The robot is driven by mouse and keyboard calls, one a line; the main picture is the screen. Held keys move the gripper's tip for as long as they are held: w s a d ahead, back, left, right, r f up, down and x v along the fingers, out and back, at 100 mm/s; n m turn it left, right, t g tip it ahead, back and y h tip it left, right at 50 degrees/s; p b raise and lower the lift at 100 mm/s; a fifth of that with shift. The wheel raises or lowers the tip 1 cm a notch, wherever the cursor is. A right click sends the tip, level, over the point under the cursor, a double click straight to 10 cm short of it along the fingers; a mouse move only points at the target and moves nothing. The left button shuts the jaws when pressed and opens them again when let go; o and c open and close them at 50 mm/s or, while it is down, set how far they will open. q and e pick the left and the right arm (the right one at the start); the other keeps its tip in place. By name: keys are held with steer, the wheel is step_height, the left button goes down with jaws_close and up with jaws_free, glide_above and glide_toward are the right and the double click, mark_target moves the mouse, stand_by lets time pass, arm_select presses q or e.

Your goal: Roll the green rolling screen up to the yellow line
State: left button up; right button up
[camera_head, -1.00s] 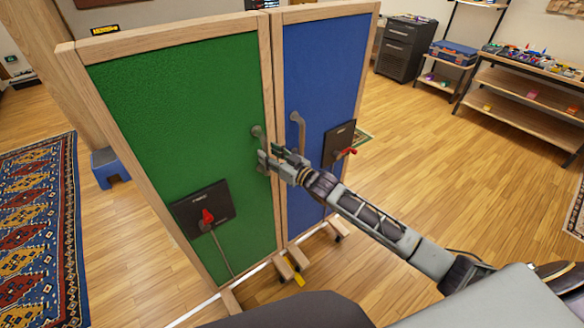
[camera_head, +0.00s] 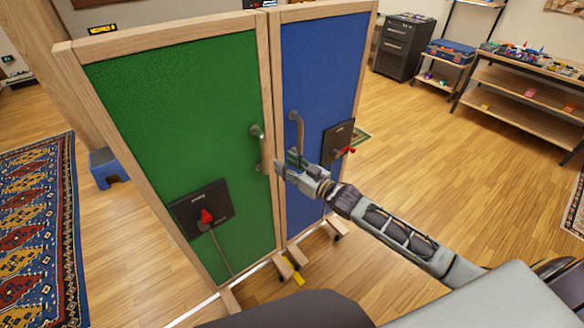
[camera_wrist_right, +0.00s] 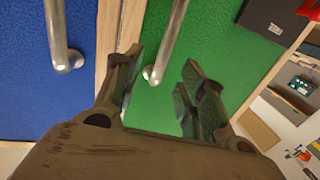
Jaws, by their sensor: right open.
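The green rolling screen (camera_head: 180,130) stands upright in a wooden frame, at left centre in the head view. It has a grey vertical handle (camera_head: 257,132) near its right edge, which also shows in the right wrist view (camera_wrist_right: 166,45). My right gripper (camera_head: 283,166) is open and empty, just right of this handle in the head view. In the wrist view the handle's end appears between the spread fingers, with no visible grip. A small patch of yellow (camera_head: 299,279) shows on the floor by the screens' feet; the rest is hidden. My left gripper is out of view.
A blue screen (camera_head: 315,85) with its own handle (camera_head: 297,130) stands close beside the green one. A black panel with a red knob (camera_head: 205,212) is on the green screen. A blue stool (camera_head: 105,168) and patterned rug (camera_head: 35,220) are left. Open floor (camera_head: 430,160) lies right.

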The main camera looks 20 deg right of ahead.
steer(key=shift+v, duration=0.95)
